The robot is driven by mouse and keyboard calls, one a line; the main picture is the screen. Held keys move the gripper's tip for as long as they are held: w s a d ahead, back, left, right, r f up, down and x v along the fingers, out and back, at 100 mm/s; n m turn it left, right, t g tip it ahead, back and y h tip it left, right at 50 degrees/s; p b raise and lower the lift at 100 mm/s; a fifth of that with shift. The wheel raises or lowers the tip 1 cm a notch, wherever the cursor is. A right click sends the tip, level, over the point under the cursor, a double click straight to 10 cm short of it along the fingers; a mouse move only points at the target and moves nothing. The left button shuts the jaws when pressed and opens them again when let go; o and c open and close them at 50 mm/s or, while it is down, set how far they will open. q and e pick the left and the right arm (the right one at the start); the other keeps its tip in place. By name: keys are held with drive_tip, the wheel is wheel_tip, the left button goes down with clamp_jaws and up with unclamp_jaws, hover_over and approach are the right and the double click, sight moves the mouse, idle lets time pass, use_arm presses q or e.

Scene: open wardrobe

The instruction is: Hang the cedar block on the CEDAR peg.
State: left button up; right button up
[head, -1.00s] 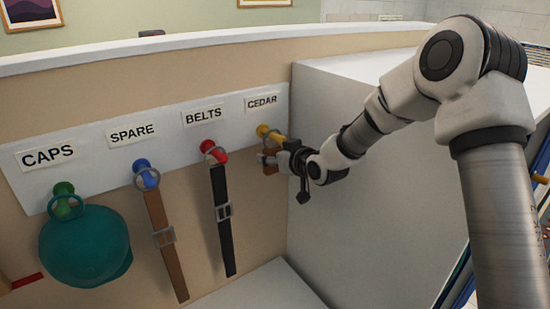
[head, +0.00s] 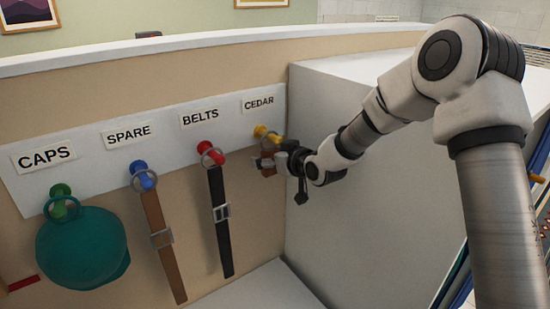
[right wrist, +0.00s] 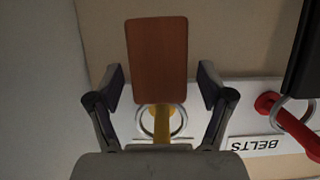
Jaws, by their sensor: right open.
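The yellow CEDAR peg (head: 267,133) sticks out from the white rail under its label. The cedar block (right wrist: 157,60), a flat reddish-brown piece with a metal ring (right wrist: 178,122), hangs below that peg. In the right wrist view the yellow peg (right wrist: 161,122) passes through the ring. My right gripper (head: 267,162) is at the block and partly hides it in the head view. Its fingers are open, one on each side of the block, with visible gaps in the right wrist view. My left gripper is not in view.
A black belt (head: 219,205) hangs from the red BELTS peg (head: 212,154), left of the gripper. A brown belt (head: 158,225) hangs on the blue SPARE peg, and a teal cap (head: 82,247) on the green CAPS peg. The grey side panel (head: 370,190) stands close right.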

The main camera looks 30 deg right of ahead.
drive_tip(key=v, duration=1.2)
drive_tip(key=s+a+f+g, duration=0.2)
drive_tip(key=s+f, duration=0.1)
drive_tip(key=f, duration=0.6)
drive_tip(key=s+a+f+m+g+h, duration=0.1)
drive_tip(key=s+a+f+g, duration=0.15)
drive_tip(key=f, duration=0.65)
drive_tip(key=s+a+f+g, duration=0.1)
drive_tip(key=s+f+g, duration=0.25)
drive_tip(key=f, duration=0.55)
drive_tip(key=s+a+f+m+g+h+b, duration=0.1)
drive_tip(key=s+a+f+g, duration=0.15)
drive_tip(key=s+f, duration=0.8)
drive_tip(key=s+a+f+g, duration=0.1)
drive_tip(key=s+f+g, duration=0.45)
drive_tip(key=s, duration=0.75)
wheel_tip(320, 180, down, 14)
drive_tip(key=t+b, duration=0.2)
drive_tip(key=b, duration=1.1)
drive_tip(key=shift+w+d, duration=0.2)
drive_tip(key=shift+w, duration=0.1)
drive_tip(key=shift+f, duration=0.1)
